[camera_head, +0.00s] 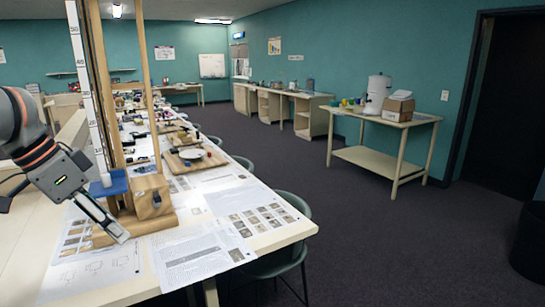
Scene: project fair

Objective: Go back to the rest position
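My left arm comes in from the left edge, and its gripper (112,229) points down and to the right over the near end of the long table (272,240). The fingers show edge-on, so I cannot tell whether they are open or shut. They are beside the wooden base (158,221) of a tall stand with a scale, and overlap its left edge in the picture; I cannot tell whether they touch. My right gripper is not in view.
The stand's uprights (146,90) and ruler (84,75) rise close to my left arm. A blue block (109,187) is low on it. Papers (200,254) cover the table's near end. Chairs (287,258) line its right side. Open carpet (330,215) lies right, before a side table (365,160).

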